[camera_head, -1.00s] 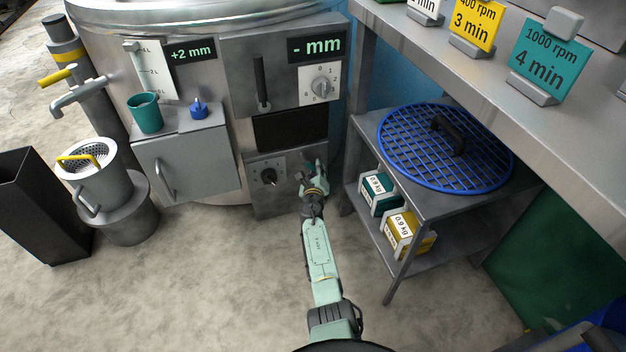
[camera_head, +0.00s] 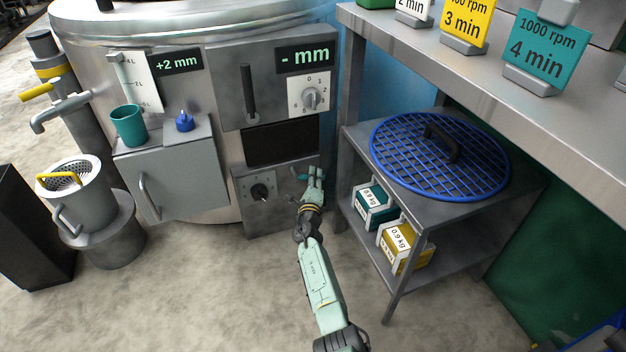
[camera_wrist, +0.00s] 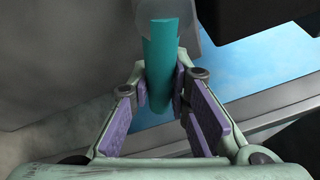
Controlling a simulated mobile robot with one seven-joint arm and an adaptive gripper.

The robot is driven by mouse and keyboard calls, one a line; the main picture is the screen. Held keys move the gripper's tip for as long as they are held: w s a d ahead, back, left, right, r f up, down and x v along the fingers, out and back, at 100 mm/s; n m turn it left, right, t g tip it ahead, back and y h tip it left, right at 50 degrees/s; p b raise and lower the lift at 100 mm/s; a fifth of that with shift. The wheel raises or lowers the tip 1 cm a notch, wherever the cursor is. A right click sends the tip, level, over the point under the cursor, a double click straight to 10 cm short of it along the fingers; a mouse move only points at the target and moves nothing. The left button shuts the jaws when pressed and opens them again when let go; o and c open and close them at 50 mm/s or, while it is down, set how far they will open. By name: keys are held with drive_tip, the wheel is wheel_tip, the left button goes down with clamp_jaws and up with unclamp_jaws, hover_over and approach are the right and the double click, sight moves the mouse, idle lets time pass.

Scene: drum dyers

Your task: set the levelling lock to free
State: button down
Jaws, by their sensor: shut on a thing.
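A teal lever (camera_wrist: 161,60) with a rounded end stands between the purple pads of my gripper (camera_wrist: 162,85) in the wrist view. My gripper is shut on it. In the head view my gripper (camera_head: 314,180) is at the right edge of the drum's lower grey panel (camera_head: 285,211), right of a black dial (camera_head: 262,191). There the lever is mostly hidden by the gripper. No label on the lever can be read, so its marked setting cannot be told.
A steel rack (camera_head: 357,131) holding a blue mesh lid (camera_head: 400,165) and two weight boxes stands close right of my gripper. A grey cabinet (camera_head: 180,172) juts out left of the panel. The concrete floor (camera_head: 200,290) in front is clear.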

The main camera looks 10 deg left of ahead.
drive_tip(key=shift+w+r, duration=0.1)
drive_tip(key=shift+r, duration=0.1)
drive_tip(key=c, duration=1.5)
unclamp_jaws()
drive_tip(key=shift+f, duration=0.1)
